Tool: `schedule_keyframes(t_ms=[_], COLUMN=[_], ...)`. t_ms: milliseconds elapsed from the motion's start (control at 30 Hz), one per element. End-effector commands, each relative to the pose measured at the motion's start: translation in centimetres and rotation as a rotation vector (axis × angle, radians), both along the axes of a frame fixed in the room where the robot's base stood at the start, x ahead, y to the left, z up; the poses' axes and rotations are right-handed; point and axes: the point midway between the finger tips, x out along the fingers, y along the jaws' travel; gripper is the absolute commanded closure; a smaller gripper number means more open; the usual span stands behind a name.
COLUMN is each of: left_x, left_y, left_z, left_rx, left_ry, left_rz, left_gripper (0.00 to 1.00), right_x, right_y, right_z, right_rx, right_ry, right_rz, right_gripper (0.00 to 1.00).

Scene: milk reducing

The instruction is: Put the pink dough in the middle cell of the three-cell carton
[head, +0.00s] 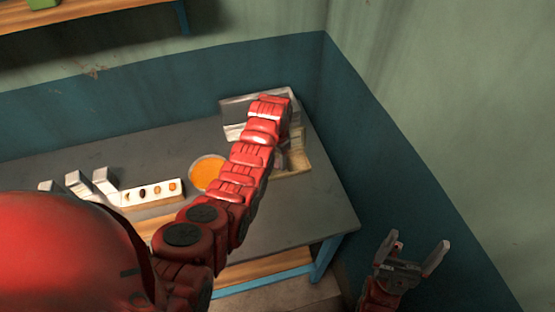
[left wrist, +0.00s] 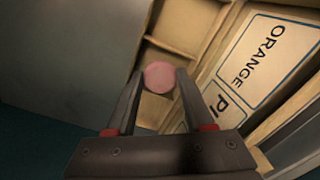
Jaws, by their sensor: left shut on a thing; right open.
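The pink dough (left wrist: 160,76) is a round pale-pink lump between the fingertips of my left gripper (left wrist: 159,84), which is shut on it. Behind it in the left wrist view is the open tan carton (left wrist: 172,47) with divided cells. The dough overlaps the carton in the picture; its height and exact cell cannot be told. In the head view the carton (head: 297,161) shows partly at the table's right end, behind my left arm. My left gripper's fingers and the dough are hidden there. My right gripper (head: 411,256) is open and empty, right of the table.
Labels reading ORANGE (left wrist: 262,58) and a partly hidden "PI" (left wrist: 222,104) lie beside the cells. An orange-filled round dish (head: 206,172), a strip with several small pieces (head: 153,193) and white blocks (head: 104,179) stand left on the grey table (head: 150,150). Walls close off the back and right.

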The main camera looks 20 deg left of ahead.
Motion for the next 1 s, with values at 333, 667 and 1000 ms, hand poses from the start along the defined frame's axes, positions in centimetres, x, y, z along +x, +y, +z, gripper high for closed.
schedule_keyframes(t_ms=[333, 667, 1000], left_x=[0.0, 0.0, 0.3], left_y=[0.0, 0.0, 0.0], left_z=[0.1, 0.1, 2.9], left_rx=[0.0, 0.0, 0.001], left_ry=[-0.001, -0.001, -0.012], left_rz=[0.0, 0.0, 0.0], left_gripper=[0.37, 0.12, 0.12], right_x=[0.0, 0.0, 0.0], right_y=[0.0, 0.0, 0.0], right_z=[0.0, 0.0, -1.6], right_rx=[0.0, 0.0, 0.0], right_ry=[0.0, 0.0, 0.0], right_rz=[0.0, 0.0, 0.0], right_gripper=[0.08, 0.08, 0.08])
